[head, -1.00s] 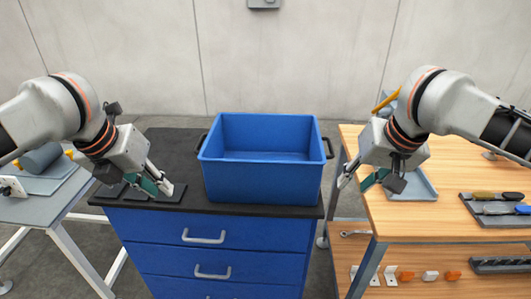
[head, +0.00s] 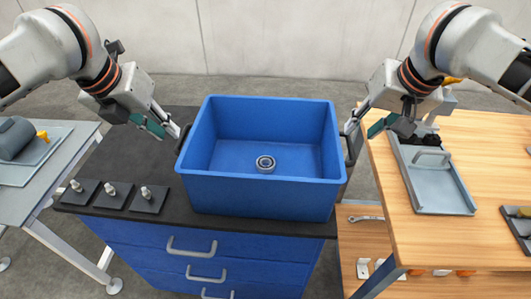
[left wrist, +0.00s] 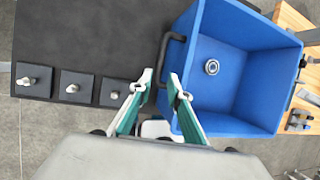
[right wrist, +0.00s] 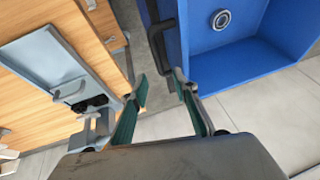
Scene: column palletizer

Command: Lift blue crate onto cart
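The blue crate (head: 260,190) sits upright on the black top of a blue drawer cabinet (head: 120,220). A metal ring (head: 265,164) lies inside on its floor. Black handles stick out on its left side (left wrist: 174,50) and right side (right wrist: 160,40). My left gripper (head: 172,132) is open at the left handle; its fingertips (left wrist: 160,76) are apart with the handle's near end between or just above them. My right gripper (head: 360,128) is open at the right handle; its fingertips (right wrist: 160,74) are apart with the handle close to them. I cannot tell whether either touches. No cart is clearly identifiable.
Several dark plates with metal pegs (head: 110,195) lie on the cabinet top left of the crate. A wooden bench (head: 480,150) with a grey tray (head: 440,195) stands close on the right. A grey table (head: 50,165) stands at the left. Open floor lies behind the cabinet.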

